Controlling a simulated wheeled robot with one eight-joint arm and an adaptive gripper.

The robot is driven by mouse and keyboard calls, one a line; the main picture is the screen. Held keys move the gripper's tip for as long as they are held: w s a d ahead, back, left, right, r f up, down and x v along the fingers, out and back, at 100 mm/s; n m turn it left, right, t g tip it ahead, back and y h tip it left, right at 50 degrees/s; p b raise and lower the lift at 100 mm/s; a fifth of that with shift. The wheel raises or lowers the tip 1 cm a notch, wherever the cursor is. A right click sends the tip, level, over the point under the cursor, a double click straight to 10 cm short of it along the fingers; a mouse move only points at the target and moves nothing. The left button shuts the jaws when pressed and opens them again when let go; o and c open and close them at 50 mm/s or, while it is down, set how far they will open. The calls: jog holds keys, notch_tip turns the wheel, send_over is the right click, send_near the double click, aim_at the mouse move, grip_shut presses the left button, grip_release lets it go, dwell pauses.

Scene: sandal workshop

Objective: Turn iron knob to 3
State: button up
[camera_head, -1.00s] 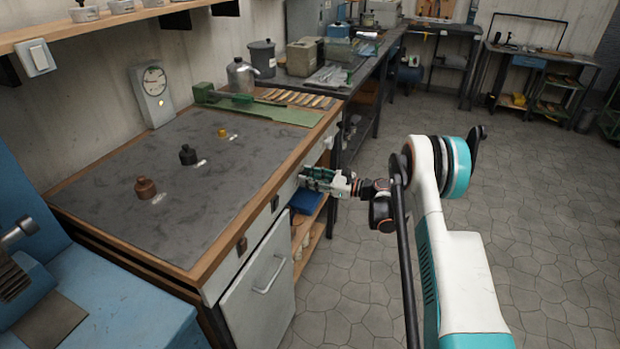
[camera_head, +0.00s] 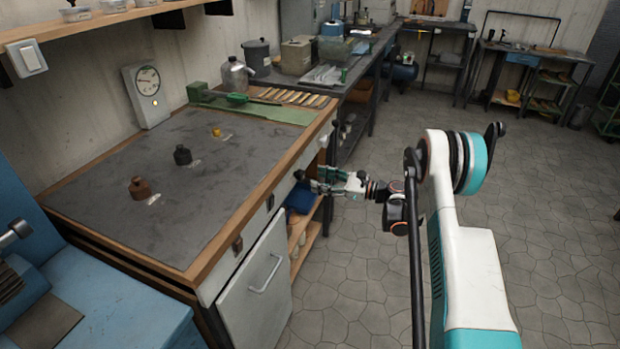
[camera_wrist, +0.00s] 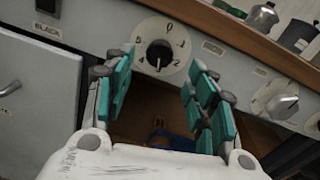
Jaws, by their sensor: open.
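A black round knob (camera_wrist: 160,54) on a pale numbered dial (camera_wrist: 143,34) sits on the bench's front panel, ahead of my gripper in the wrist view. In the head view my gripper (camera_head: 313,181) is beside the bench front. I cannot tell which knob is the iron one.
A metal knob (camera_wrist: 283,104) on another dial is to the right. A label reading BLACK (camera_wrist: 47,31) is to the left, above a cabinet door (camera_head: 256,280). The worktop (camera_head: 120,215) overhangs the panel. The floor right of the bench is clear.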

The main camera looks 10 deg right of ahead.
jog(key=v, duration=0.6)
dwell(0.3)
jog(key=s+a+r+n+g+h, duration=0.2)
jog(key=s+a+r+n+h, duration=0.25)
jog(key=r, duration=0.35)
jog(key=s+a+r+n+g+h, duration=0.1)
jog(key=s+a+r+n+h, duration=0.2)
jog(key=s+a+r, duration=0.35)
jog(key=s+r+n+h, duration=0.3)
jog(key=s+n, duration=0.4)
jog(key=s, duration=0.8)
jog(key=s+d+r+n+h, duration=0.1)
jog(key=s+r+n+h, duration=0.2)
jog(key=s+n, duration=0.5)
jog(key=s+h, duration=0.1)
jog(key=s, duration=0.5)
jog(key=shift+s, duration=0.35)
